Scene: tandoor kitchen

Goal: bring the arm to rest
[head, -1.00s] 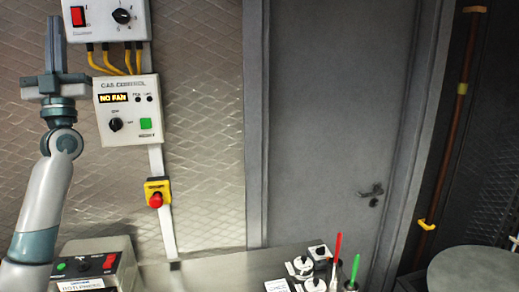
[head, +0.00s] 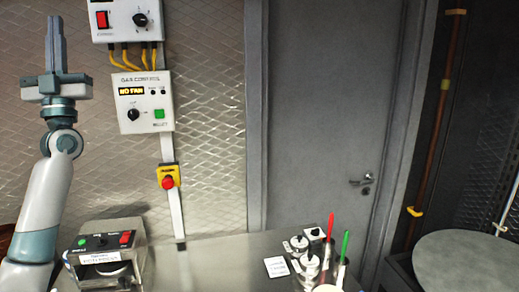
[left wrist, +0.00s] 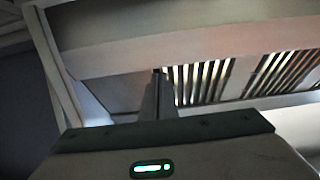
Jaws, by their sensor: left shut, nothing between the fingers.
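My left gripper (head: 55,45) points straight up at the left of the head view. Its fingers are together with nothing between them. It is in front of the patterned metal wall, to the left of the gas control box (head: 145,102), and looks apart from it. In the left wrist view the shut fingers (left wrist: 160,78) point up toward a slatted hood (left wrist: 200,80). My right gripper is in neither view.
A switch box (head: 125,18) and a red emergency button (head: 168,180) are on the wall. A press machine (head: 108,250), a white card (head: 277,267) and several small pots stand on the steel counter (head: 215,255). A grey door (head: 325,110) is behind. A round surface (head: 465,262) is at right.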

